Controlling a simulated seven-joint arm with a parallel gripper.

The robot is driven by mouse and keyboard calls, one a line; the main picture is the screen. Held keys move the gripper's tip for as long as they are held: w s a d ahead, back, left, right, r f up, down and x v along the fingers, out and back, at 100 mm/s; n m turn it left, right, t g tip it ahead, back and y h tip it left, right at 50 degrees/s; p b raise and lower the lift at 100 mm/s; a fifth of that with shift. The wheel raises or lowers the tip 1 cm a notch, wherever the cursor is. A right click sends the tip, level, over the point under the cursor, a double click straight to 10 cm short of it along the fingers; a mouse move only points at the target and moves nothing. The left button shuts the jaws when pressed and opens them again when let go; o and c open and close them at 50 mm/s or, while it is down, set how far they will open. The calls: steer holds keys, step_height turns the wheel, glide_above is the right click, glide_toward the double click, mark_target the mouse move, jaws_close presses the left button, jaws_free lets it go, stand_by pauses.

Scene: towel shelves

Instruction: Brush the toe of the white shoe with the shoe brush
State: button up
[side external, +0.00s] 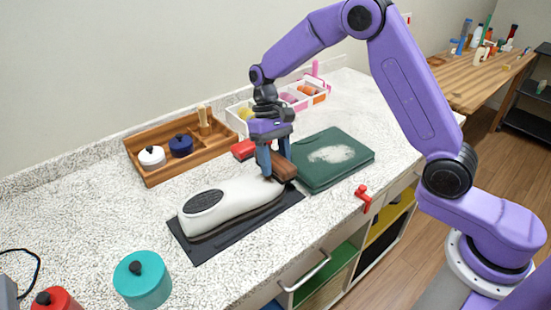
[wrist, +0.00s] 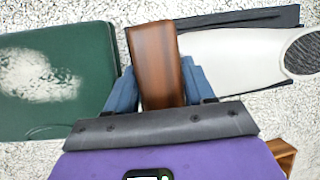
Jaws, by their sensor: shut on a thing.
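The white shoe (side external: 232,205) lies on a dark mat (side external: 207,250) on the counter, its dark opening to the left and its toe to the right. It also shows in the wrist view (wrist: 235,58), at the right. My gripper (side external: 273,165) is shut on the brown wooden shoe brush (side external: 284,167), which fills the middle of the wrist view (wrist: 157,62). The brush is at the toe end of the shoe. Its bristles are hidden, and I cannot tell whether they touch the toe.
A green folded towel or case (side external: 330,160) with a white patch lies right of the brush. A wooden tray (side external: 150,178) with two lidded jars stands behind the shoe. A red block (side external: 243,150), a teal jar (side external: 142,280) and a red clamp (side external: 363,196) are also on the counter.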

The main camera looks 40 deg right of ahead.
mark_target(268, 183)
steer(key=shift+a+f, duration=0.1)
steer(key=shift+f, duration=0.4)
stand_by(0.4)
steer(key=shift+a+r, duration=0.2)
steer(key=shift+a, duration=1.05)
steer(key=shift+a, duration=0.2)
steer(key=shift+a+r, duration=0.1)
steer(key=shift+a, duration=0.55)
steer(key=shift+d, duration=0.65)
steer(key=shift+d, duration=0.15)
